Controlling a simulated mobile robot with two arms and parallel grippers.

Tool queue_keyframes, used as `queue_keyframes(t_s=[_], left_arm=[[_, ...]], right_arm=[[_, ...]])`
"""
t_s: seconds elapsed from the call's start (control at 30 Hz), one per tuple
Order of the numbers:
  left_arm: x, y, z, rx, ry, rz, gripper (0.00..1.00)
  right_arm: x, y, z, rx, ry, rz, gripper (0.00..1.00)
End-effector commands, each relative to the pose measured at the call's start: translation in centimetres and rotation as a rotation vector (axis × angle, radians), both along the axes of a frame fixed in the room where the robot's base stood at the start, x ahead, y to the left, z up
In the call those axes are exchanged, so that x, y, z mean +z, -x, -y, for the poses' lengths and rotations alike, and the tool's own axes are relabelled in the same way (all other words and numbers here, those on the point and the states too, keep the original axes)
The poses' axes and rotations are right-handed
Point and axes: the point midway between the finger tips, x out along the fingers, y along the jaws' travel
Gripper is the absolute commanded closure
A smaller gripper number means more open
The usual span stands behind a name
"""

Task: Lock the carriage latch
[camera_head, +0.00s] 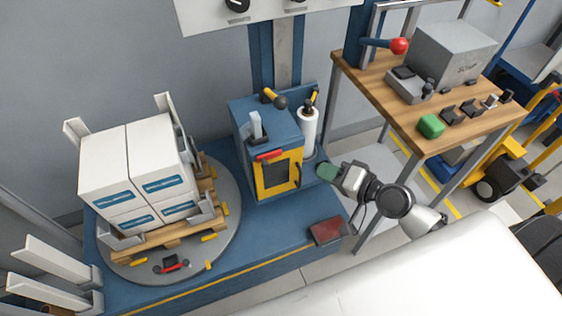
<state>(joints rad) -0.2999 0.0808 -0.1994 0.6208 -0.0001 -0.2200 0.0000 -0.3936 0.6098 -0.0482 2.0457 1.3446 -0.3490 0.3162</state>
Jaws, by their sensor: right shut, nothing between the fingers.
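The blue carriage (251,117) stands on the blue machine base at the mast, with a yellow-framed dark front panel (277,174). On it I see a red handle (269,155), a grey upright lever (256,126) and a yellow lever with a black knob (273,98). I cannot tell which of these is the carriage latch. A white film roll (308,131) stands at its right side. My right gripper (328,172) is shut and empty, to the right of the carriage and apart from it, its green fingertips pointing left. My left gripper is not in view.
White boxes (110,165) on a wooden pallet (160,238) stand on the round turntable (228,225) at left. A dark red pedal (326,231) lies at the base's front right.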

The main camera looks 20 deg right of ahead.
Motion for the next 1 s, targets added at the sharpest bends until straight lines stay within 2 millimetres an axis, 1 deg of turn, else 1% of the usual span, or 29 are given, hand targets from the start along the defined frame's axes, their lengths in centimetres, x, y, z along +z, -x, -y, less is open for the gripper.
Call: queue_keyframes(t_s=[0.17, 0.27, 0.37, 0.6, 0.73, 0.83, 1.0], left_arm=[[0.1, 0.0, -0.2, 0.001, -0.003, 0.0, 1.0], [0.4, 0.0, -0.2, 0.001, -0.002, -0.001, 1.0], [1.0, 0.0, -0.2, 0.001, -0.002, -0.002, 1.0], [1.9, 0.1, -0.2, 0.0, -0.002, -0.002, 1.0], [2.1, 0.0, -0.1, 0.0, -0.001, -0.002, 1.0], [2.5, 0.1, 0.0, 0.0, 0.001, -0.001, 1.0], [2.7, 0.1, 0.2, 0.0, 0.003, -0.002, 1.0]], right_arm=[[0.0, -0.2, -0.1, -0.002, 0.0, 0.001, 1.0], [-0.1, -1.0, -0.5, -0.003, -0.001, 0.003, 1.0], [-0.3, -2.3, -1.3, -0.002, -0.002, 0.004, 1.0], [-1.7, -6.6, -4.1, -0.002, -0.002, 0.002, 1.0], [-2.4, -8.7, -5.4, -0.001, -0.001, 0.002, 1.0], [-3.3, -8.6, -6.9, -0.001, -0.001, -0.002, 1.0], [-4.1, -8.9, -8.2, -0.001, 0.001, 0.0, 1.0]])
